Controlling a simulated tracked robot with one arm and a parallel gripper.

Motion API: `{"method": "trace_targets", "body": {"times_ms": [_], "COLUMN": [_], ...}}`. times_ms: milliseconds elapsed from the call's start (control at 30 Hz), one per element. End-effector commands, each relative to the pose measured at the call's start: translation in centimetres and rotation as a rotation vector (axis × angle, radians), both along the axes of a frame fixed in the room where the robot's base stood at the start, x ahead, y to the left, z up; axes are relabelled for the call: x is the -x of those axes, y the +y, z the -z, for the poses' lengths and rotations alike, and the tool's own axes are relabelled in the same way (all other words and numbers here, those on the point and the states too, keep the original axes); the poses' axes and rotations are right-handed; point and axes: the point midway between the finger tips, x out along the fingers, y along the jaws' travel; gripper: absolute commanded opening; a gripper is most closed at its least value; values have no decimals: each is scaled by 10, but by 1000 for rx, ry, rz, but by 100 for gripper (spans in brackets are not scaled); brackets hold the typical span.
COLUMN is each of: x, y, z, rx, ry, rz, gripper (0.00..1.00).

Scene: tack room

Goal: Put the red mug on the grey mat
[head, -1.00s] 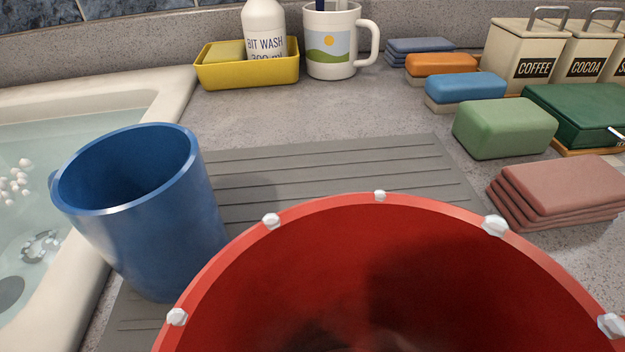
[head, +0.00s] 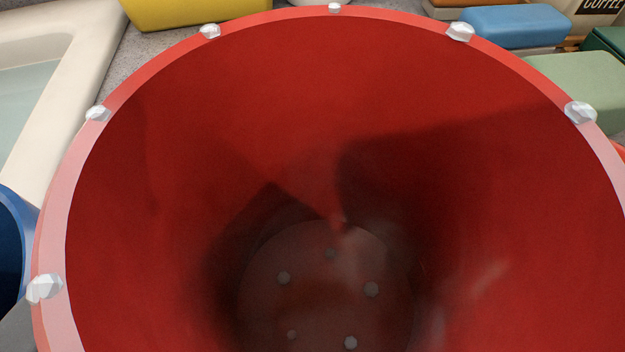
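The red mug (head: 330,130) fills most of the head view, very close to the camera, with its open top facing me. I look down inside it to its dark floor (head: 320,290). Whitish lumps sit along its rim and several pale spots lie on its floor. My gripper is not visible, so I cannot see whether it holds the mug. The grey mat is almost wholly hidden; a small grey patch at the lower left corner looks like part of it (head: 14,330). I cannot tell whether the mug touches the mat.
A blue mug (head: 12,245) is cut off at the left edge, close beside the red mug. The pale sink rim (head: 75,75) is at upper left. A yellow tray (head: 190,10) is behind. Blue (head: 515,25) and green (head: 585,85) blocks are at upper right.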

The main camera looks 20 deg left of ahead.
Motion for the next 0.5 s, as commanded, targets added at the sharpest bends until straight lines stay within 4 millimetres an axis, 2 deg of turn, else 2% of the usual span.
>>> {"method": "trace_targets", "body": {"times_ms": [167,300,500], "x": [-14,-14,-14], "y": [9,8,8], "z": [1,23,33], "rx": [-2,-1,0], "ry": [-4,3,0], "rz": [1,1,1], "gripper": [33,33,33]}}
